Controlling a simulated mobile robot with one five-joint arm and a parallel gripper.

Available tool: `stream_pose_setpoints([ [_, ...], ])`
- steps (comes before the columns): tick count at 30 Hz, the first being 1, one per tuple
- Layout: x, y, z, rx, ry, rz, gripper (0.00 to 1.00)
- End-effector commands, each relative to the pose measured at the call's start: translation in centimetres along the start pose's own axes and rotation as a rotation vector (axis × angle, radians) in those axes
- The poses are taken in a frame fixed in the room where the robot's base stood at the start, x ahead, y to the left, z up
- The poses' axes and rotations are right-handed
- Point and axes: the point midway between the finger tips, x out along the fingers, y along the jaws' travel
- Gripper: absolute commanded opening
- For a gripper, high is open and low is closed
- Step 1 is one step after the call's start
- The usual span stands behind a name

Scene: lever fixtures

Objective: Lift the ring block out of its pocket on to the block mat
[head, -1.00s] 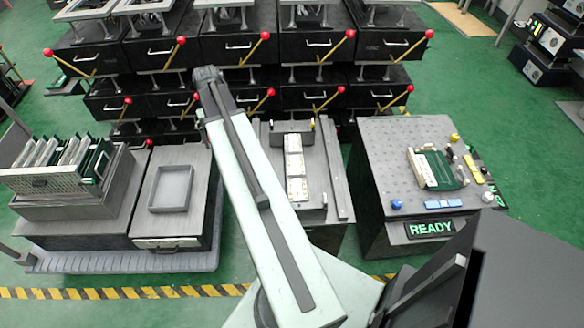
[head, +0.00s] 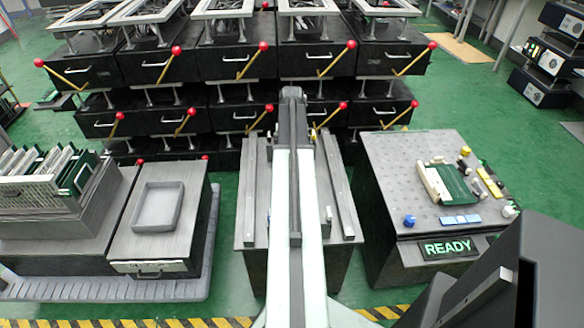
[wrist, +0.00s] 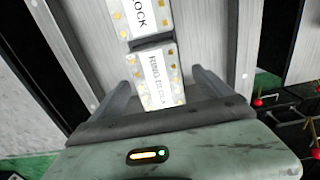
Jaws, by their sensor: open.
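The ring block (wrist: 153,74) is a white block with gold patches and printed lettering. In the wrist view it lies in a row on the grey fixture, end to end with another white block (wrist: 140,18) whose label ends in "LOCK". My gripper (wrist: 164,80) is open, with one dark finger to the left and one to the right of the ring block's near end. I cannot tell whether the fingers touch it. In the head view my arm hides the blocks and my fingertips. I cannot pick out the block mat.
Grey rails (head: 341,190) flank the middle fixture. To the left stands a bench with a shallow grey tray (head: 158,207). To the right is a perforated table with a READY sign (head: 447,248). Black drawer units with red-knobbed levers (head: 177,50) stand behind.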

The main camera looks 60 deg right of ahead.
Motion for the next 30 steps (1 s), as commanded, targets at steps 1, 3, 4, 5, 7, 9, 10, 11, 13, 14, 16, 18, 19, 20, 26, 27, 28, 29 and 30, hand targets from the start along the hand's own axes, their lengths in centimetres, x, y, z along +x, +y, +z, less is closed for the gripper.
stream_pose_setpoints([
  [1,1.1,0.1,-0.1,0.000,0.000,0.000,0.89],
  [3,2.3,0.2,-0.2,0.000,0.000,0.000,0.89],
  [4,2.9,0.3,-0.2,0.000,0.000,0.000,0.89],
  [5,3.4,0.3,-0.2,0.000,0.000,0.000,0.89],
  [7,4.6,0.3,-0.2,-0.001,0.000,0.000,0.89],
  [9,5.1,0.3,-0.2,-0.001,0.000,0.000,0.89],
  [10,5.2,0.3,-0.2,-0.001,0.000,0.000,0.89],
  [11,5.1,0.3,-0.2,-0.001,0.000,0.000,0.89],
  [13,4.8,0.3,-0.2,-0.001,0.000,0.000,0.89],
  [14,4.8,0.3,-0.2,-0.001,0.000,0.000,0.89],
  [16,4.8,0.3,-0.2,-0.001,0.000,0.000,0.89],
  [18,4.8,0.2,-0.2,-0.001,0.000,0.000,0.70],
  [19,4.8,0.2,-0.2,-0.002,0.000,0.000,0.61],
  [20,4.7,0.2,-0.2,-0.002,0.000,0.000,0.53],
  [26,4.7,0.2,-0.2,-0.002,0.000,0.000,0.06],
  [27,4.7,0.2,-0.2,-0.002,0.000,0.000,0.06],
  [28,4.7,0.2,-0.2,-0.002,0.000,0.000,0.06],
  [29,4.7,0.2,-0.2,-0.002,0.000,0.000,0.06],
  [30,4.7,0.2,-0.2,-0.002,0.000,0.000,0.06],
])
